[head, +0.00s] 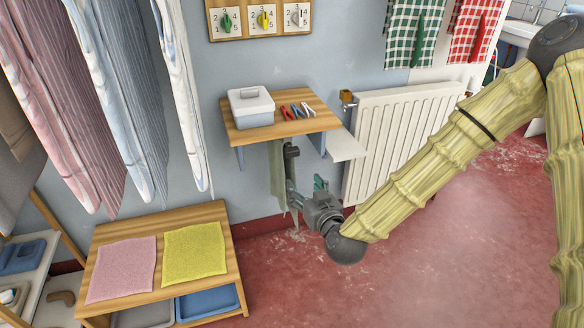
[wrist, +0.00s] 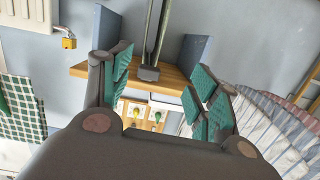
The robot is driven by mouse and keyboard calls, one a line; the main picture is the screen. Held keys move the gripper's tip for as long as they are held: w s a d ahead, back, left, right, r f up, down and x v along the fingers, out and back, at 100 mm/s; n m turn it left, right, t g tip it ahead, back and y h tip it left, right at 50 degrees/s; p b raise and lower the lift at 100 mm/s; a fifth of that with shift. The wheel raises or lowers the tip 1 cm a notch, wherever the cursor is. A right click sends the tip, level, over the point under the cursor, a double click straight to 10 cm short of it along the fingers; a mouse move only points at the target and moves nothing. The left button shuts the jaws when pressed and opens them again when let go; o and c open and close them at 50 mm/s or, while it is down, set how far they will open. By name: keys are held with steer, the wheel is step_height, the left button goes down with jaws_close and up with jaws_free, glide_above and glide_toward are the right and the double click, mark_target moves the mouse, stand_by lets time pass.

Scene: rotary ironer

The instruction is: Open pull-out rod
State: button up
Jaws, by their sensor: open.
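The pull-out rod shows under a small wooden wall shelf (head: 262,131). Its dark end (head: 291,151) is below the shelf in the head view. In the wrist view, slim grey-green bars lead to a dark end block (wrist: 149,73). A grey-green strip (head: 277,178), perhaps cloth, hangs beside it; I cannot tell how it is attached. My gripper (head: 306,190) is open and empty, just below and in front of the rod end. In the wrist view my open gripper (wrist: 162,66) has its green-padded fingers on either side of the end block, with no contact visible.
A white radiator (head: 400,130) is to the right. A low wooden table (head: 228,268) with pink and yellow cloths stands lower left. Red floor at right is clear.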

mark_target(293, 154)
steer(key=w+a+r+b, duration=0.1)
steer(key=w, duration=0.3)
steer(key=w+a+r+t+b, duration=0.1)
steer(key=w, duration=0.3)
steer(key=w+a+r+t+b, duration=0.1)
steer(key=w, duration=0.3)
steer(key=shift+w+a+r, duration=0.25)
steer(key=shift+r, duration=0.05)
jaws_close()
